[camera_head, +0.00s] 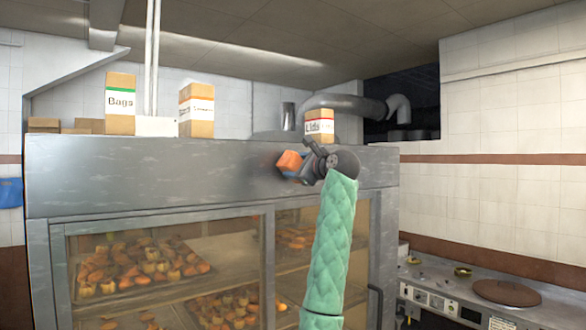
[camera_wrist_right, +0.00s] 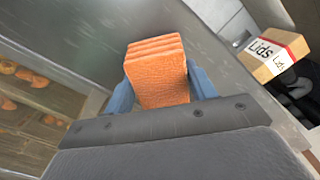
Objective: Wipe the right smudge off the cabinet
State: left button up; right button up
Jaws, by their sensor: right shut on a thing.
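The cabinet (camera_head: 150,178) is a grey metal warming case with glass doors. Its upper metal panel also fills much of the right wrist view (camera_wrist_right: 85,38). My right gripper (camera_head: 296,165) is raised in front of the right part of this panel. My left gripper is not in view.
A Lids box (camera_head: 319,126) stands on the cabinet top just above my gripper. A Bags box (camera_head: 120,103) and another box (camera_head: 196,110) stand farther left. Trays of pastries (camera_head: 140,272) sit behind the glass. A stove counter (camera_head: 450,295) is at the lower right.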

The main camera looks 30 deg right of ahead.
jog(key=shift+s+d+b, duration=0.2)
jog(key=shift+s+b, duration=0.1)
jog(key=shift+s, duration=1.7)
jog(key=shift+s+d, duration=0.1)
jog(key=shift+s, duration=1.4)
